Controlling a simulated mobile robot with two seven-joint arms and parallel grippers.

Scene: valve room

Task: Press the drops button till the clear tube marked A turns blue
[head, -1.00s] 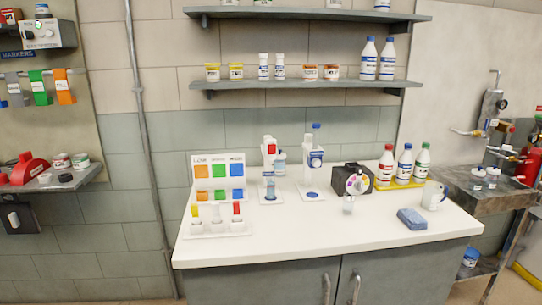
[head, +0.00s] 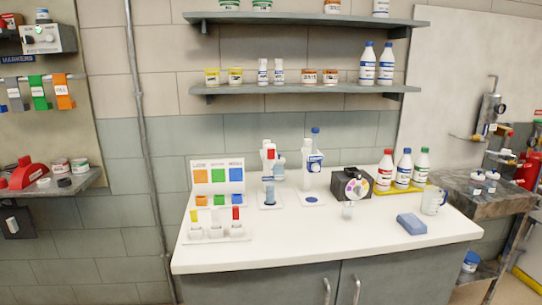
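Neither of my grippers shows in the head view. A small white rack (head: 215,235) stands at the left front of the white worktop, with short tubes under yellow, white and red tops. I cannot read a letter A on any tube. A white dispenser with a red part (head: 268,155) and clear tube-like body stands mid-bench. A second white dispenser with a blue cap (head: 315,160) stands to its right. A black box with a coloured dial (head: 356,187) is further right, with a small clear vessel (head: 347,211) before it. I cannot tell which part is the drops button.
A colour chart (head: 217,175) stands behind the rack. Red, blue and green-capped bottles (head: 403,170) stand on a yellow tray at the back right. A blue sponge (head: 411,223) and a clear jug (head: 434,201) are at the right. The worktop's front middle (head: 300,245) is clear.

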